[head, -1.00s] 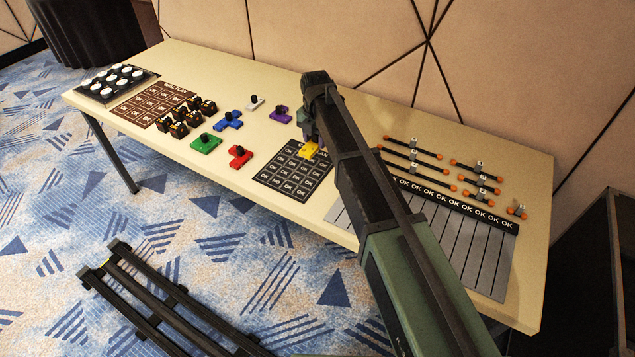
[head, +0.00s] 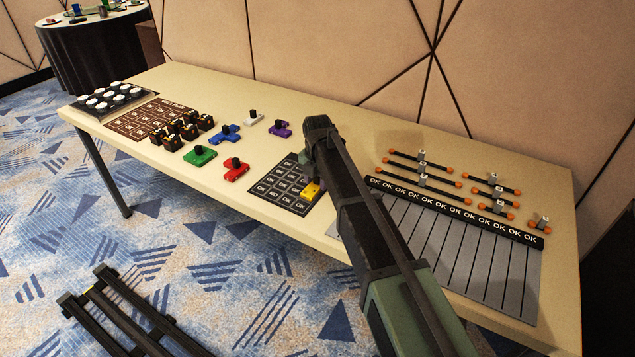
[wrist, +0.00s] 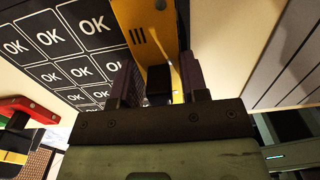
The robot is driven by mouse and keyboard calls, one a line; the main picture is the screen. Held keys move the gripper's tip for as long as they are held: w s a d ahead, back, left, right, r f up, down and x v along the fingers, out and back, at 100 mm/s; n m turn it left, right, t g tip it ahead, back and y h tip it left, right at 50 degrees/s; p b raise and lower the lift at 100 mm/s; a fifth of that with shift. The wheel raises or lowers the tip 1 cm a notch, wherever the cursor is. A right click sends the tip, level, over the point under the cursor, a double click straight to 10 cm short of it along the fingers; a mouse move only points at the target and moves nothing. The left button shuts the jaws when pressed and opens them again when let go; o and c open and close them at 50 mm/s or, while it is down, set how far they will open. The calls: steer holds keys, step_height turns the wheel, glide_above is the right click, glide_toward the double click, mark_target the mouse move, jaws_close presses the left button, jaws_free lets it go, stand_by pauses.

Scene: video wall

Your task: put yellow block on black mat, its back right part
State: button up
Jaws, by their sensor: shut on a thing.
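The yellow block (head: 311,191) shows beside the tip of my arm in the head view, at the right edge of the black mat (head: 265,187). My gripper (wrist: 158,84) is shut on the block's dark knob, which shows between the two fingers in the wrist view. There the yellow body (wrist: 146,22) extends past the fingers, alongside the mat's white-framed OK cells (wrist: 80,18). I cannot tell whether the block touches the mat or hangs just above it. My arm hides the mat's back right part in the head view.
Red (head: 236,171), green (head: 200,156), blue (head: 226,134), white (head: 252,119) and purple (head: 279,128) blocks stand left of and behind the mat. A grey striped board (head: 455,245) with orange-tipped rods lies to the right. Bare table separates the mat from this board.

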steer(key=o, duration=1.1)
step_height(320, 180, up, 12)
steer(key=p, duration=1.2)
steer(key=shift+r, duration=0.1)
steer(key=s+d+m, duration=0.7)
steer(key=s+m, duration=0.2)
steer(key=m, duration=0.1)
steer(key=s+d+m, duration=0.7)
steer(key=s+m, duration=0.2)
steer(key=m, duration=0.1)
steer(key=s+d+m, duration=0.7)
steer(key=s+m, duration=0.2)
steer(key=m, duration=0.1)
steer(key=shift+s, duration=0.15)
